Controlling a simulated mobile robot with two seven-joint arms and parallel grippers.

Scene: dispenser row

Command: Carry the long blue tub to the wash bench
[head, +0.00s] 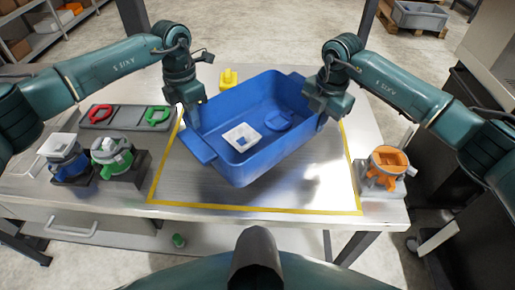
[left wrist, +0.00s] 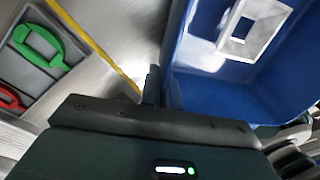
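The long blue tub (head: 243,166) is over the middle of the steel bench in the head view, turned at an angle. Its left end handle sticks out toward the front left. Inside lie a white square dish (head: 242,137) and a blue round piece (head: 279,121). My left gripper (head: 191,108) is at the tub's left rear rim. In the left wrist view one finger (left wrist: 152,86) is against the tub wall (left wrist: 178,85); the other finger is hidden. My right gripper (head: 326,103) is at the tub's right end, its fingers mostly hidden.
Yellow tape (head: 255,209) outlines an area around the tub. A grey tray with red and green rings (head: 126,117) and dispensers (head: 112,153) stand at left. An orange dispenser (head: 390,165) stands at right, a yellow object (head: 229,78) behind. A small green item (head: 178,240) lies below the front edge.

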